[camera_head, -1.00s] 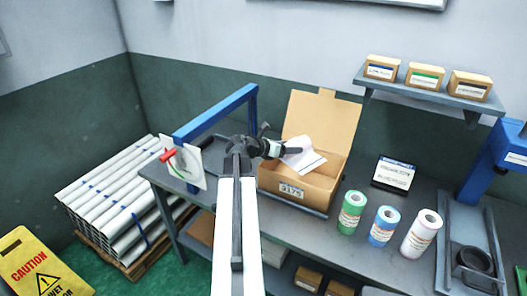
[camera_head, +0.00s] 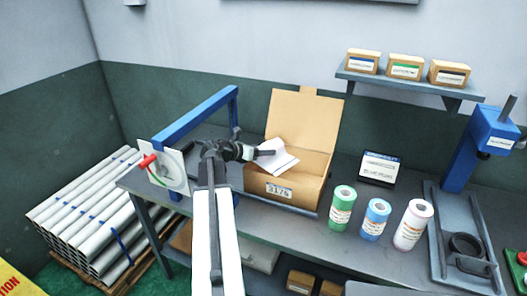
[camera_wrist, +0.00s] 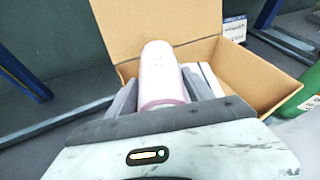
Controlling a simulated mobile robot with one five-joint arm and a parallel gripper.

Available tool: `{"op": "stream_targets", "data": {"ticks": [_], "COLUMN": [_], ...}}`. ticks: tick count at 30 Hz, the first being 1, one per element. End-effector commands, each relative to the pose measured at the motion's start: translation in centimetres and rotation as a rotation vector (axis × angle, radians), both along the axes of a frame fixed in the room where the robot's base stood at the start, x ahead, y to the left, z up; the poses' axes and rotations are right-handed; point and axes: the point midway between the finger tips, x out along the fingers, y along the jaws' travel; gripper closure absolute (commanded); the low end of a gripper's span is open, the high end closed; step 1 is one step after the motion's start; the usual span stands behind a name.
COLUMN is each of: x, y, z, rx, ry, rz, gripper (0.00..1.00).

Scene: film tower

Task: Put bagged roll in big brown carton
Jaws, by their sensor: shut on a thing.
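The bagged roll (camera_wrist: 160,75) is a pale pinkish cylinder in the wrist view, standing between the two fingers of my gripper (camera_wrist: 160,98). My gripper is shut on it. In the head view my gripper (camera_head: 262,153) is at the left side of the open big brown carton (camera_head: 285,190), over its opening. The carton stands on the bench with its back flap raised and a label on its front. A white shape (camera_head: 280,158) shows at the carton's opening beside my fingers; I cannot tell there whether it is the roll or paper. The carton (camera_wrist: 245,72) also surrounds the roll's far side in the wrist view.
Green (camera_head: 342,208), blue (camera_head: 376,219) and white (camera_head: 413,224) rolls stand right of the carton. A small sign (camera_head: 378,168) is behind them. A blue frame (camera_head: 195,118) is at left, a blue press (camera_head: 485,150) at right. Small boxes line the shelf (camera_head: 410,84).

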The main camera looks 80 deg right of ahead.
Motion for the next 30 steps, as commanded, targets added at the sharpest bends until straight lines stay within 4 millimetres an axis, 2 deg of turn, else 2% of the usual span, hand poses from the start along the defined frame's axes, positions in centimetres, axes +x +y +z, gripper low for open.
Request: {"op": "stream_targets", "data": {"ticks": [2, 3, 5, 14, 18, 30], "x": [0.0, 0.0, 0.0, 0.0, 0.0, 5.2], "y": [0.0, 0.0, 0.0, 0.0, 0.0, 6.9], "z": [-0.4, -0.3, -0.3, -0.3, 0.7, 4.2], "rx": [0.0, 0.0, 0.0, 0.0, 0.0, -0.001], "ry": [0.001, 0.0, 0.0, 0.0, 0.0, 0.0], "rz": [0.001, 0.001, 0.0, 0.0, 0.0, 0.001], "gripper": [1.0, 0.31, 0.18, 0.18, 0.18, 0.18]}}
